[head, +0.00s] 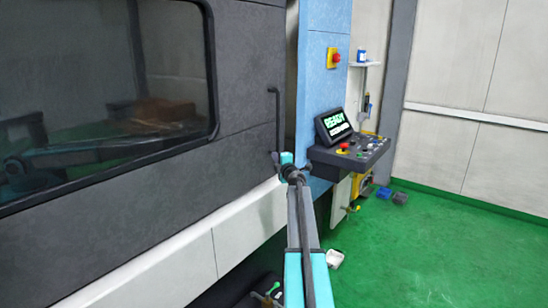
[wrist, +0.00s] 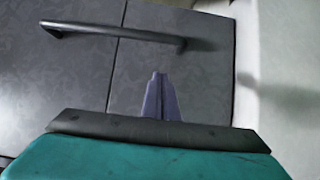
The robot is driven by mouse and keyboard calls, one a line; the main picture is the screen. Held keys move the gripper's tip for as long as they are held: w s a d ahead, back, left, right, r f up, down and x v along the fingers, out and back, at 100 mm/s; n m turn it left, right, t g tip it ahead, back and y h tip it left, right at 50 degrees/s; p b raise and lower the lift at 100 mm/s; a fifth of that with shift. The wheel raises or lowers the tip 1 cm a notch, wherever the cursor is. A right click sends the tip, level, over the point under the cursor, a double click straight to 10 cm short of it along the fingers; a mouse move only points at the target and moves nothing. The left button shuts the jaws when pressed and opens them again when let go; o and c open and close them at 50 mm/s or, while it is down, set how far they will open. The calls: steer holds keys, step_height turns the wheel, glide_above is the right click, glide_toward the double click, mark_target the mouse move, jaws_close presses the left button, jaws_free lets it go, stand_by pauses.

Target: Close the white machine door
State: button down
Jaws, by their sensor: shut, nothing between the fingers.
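The machine door (head: 245,70) is dark grey rather than white, with a large window, and fills the left of the head view. Its black bar handle (head: 275,115) is upright near the door's right edge. In the wrist view the handle (wrist: 115,34) crosses the upper left of the dark panel (wrist: 195,75). My gripper (head: 281,157) is near the handle's lower end, and my arm hides part of this area. In the wrist view my gripper's fingers (wrist: 159,85) are together and empty, apart from the handle in the picture. A narrow dark strip shows between the door and the blue column.
A blue column (head: 320,75) with a red emergency button (head: 333,58) stands right of the door. A control panel (head: 350,150) with a lit screen juts out beside my arm.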

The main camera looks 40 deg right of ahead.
steer(key=shift+b+v, duration=0.45)
steer(key=shift+v, duration=2.25)
